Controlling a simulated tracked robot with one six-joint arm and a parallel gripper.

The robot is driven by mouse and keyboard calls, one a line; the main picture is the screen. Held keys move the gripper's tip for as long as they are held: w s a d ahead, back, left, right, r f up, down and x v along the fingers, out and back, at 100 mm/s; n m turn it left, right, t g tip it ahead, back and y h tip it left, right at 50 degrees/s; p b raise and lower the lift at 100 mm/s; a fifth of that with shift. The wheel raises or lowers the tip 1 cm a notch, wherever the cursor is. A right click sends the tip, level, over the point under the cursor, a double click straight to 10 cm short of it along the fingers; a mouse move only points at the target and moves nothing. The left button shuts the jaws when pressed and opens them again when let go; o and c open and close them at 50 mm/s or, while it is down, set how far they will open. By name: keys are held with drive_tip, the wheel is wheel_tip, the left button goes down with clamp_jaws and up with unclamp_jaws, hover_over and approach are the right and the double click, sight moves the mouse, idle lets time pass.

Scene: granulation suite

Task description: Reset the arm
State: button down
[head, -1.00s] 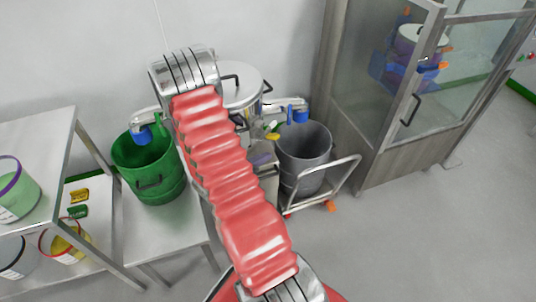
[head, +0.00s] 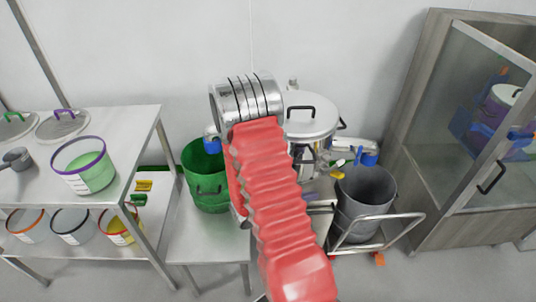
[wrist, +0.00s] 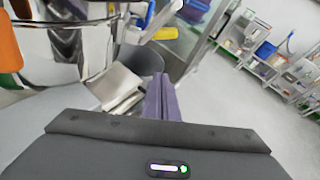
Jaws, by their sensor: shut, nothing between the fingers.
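My arm in its red ribbed sleeve crosses the middle of the head view, with a silver ribbed joint at its upper end. My gripper is hidden behind the arm there. In the wrist view my gripper (wrist: 161,98) shows as two slim purple-grey fingers pressed together, with nothing between them. They point away from the dark wrist housing, towards a pale boxy metal part and the floor. A shiny steel vessel (wrist: 75,45) is close on the left in that view. I cannot tell whether anything touches the fingers.
A green bucket (head: 205,180) stands on a low bench left of my arm. A lidded steel pot (head: 308,120) and a grey bin (head: 365,195) on a trolley are to the right. A shelf table (head: 130,125) holds tubs at left; a glass-fronted cabinet (head: 435,185) stands at right.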

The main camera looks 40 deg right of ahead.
drive_tip(key=s+a+f+m+g+y, duration=0.1)
drive_tip(key=s+a+m+g+y, duration=0.1)
drive_tip(key=s+a+m+g, duration=0.3)
drive_tip(key=s+a+r+m+y, duration=0.4)
drive_tip(key=a+r+m, duration=0.1)
drive_tip(key=a+m, duration=0.15)
drive_tip(key=w+a+r+m+t+y, duration=0.1)
drive_tip(key=a+r+m+t+y, duration=0.2)
drive_tip(key=a+r+t, duration=0.3)
drive_tip(key=w+a+r+m+t+y, duration=0.2)
drive_tip(key=a+r+m+t+y, duration=0.2)
drive_tip(key=a+r, duration=1.3)
wheel_tip(320, 180, up, 2)
drive_tip(key=t+y, duration=0.1)
drive_tip(key=t, duration=0.1)
drive_tip(key=shift+w+a+r+t, duration=0.15)
drive_tip(key=shift+w+a+t, duration=0.1)
drive_tip(key=shift+a+t, duration=0.05)
